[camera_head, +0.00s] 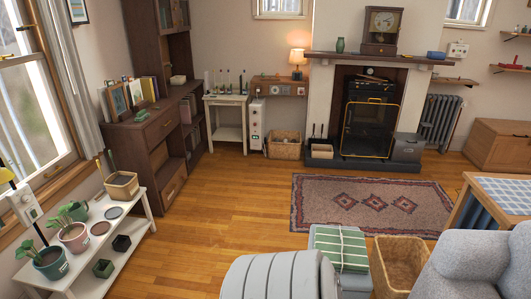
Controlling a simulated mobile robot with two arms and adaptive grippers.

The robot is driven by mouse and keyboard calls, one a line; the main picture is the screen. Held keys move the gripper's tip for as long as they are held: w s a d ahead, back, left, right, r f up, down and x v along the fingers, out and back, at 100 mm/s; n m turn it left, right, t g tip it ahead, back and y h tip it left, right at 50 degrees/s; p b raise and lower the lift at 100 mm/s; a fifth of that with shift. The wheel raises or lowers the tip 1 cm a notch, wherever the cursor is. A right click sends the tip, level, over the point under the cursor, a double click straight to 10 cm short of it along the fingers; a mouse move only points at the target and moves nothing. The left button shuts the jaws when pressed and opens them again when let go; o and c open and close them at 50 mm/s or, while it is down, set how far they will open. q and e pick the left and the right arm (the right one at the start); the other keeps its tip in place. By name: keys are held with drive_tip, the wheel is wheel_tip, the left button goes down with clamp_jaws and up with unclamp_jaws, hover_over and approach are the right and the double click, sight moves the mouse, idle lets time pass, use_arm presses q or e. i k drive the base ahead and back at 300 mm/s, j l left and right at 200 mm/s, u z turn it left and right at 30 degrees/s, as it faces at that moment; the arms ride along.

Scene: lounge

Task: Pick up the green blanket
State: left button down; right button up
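A green blanket (341,250) with thin white stripes lies flat, apparently folded, on a grey block-like seat or box (352,284) at the lower middle of the head view. It sits just behind a rounded grey upholstered piece (278,277) in the foreground. The lower part of the grey support is cut off by the picture edge. Neither of my grippers shows in the head view, so I cannot see what they hold.
A wicker basket (400,266) stands right beside the blanket's support, with a grey armchair (468,264) further right. A patterned rug (368,204) lies behind. A white plant shelf (140,226) stands at left. Wooden floor (225,215) is clear between.

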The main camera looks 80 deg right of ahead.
sight(346, 250)
drive_tip(key=z, duration=3.7)
drive_tip(key=i+j+z, duration=0.25)
drive_tip(key=j+z, duration=0.25)
drive_tip(key=i+j+z, duration=0.1)
drive_tip(key=j+z, duration=0.35)
drive_tip(key=j, duration=0.2)
drive_tip(key=j+z, duration=0.5)
drive_tip(key=j, duration=0.1)
